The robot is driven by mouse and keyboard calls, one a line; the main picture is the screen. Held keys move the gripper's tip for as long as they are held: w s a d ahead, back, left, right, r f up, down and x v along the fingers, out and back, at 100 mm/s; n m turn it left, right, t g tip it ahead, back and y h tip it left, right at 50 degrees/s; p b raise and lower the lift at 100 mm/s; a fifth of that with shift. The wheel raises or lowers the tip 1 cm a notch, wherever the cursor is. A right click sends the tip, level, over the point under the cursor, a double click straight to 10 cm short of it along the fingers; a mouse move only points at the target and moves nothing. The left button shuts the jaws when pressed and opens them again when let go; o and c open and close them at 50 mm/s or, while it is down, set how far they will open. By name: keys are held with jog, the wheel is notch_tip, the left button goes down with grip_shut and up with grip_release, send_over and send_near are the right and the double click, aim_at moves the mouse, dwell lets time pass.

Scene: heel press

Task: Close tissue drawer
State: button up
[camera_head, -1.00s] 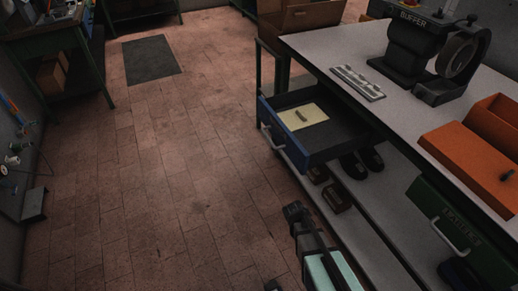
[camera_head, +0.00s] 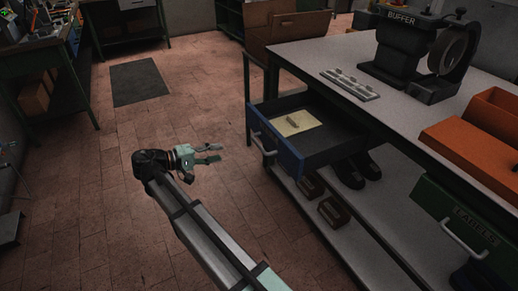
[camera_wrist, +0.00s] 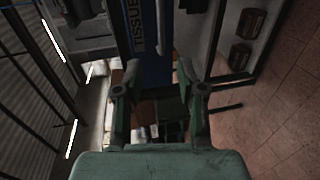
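The blue tissue drawer (camera_head: 290,155) stands pulled out from under the grey workbench top in the head view. A yellow sheet with a small object on it lies inside. A pale bar handle (camera_head: 262,144) is on its front. In the wrist view the blue drawer front (camera_wrist: 155,70) with the lettering "TISSUE" is beyond my fingers. My gripper (camera_head: 216,153) is left of the drawer front in the head view, apart from it, fingers pointing toward it. The wrist view shows my gripper (camera_wrist: 160,90) open with nothing held between the fingers.
A green drawer (camera_head: 462,228) is at the right under the bench. Shoes and brown boxes (camera_head: 334,211) sit on the lower shelf. A buffer (camera_head: 410,50), a metal strip (camera_head: 350,84) and an orange bin (camera_head: 470,150) are on the bench.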

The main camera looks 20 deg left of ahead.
aim_at(258, 146)
jog(key=x, duration=1.7)
jog(key=shift+d+p, duration=0.1)
jog(key=shift+p, duration=0.2)
grip_shut()
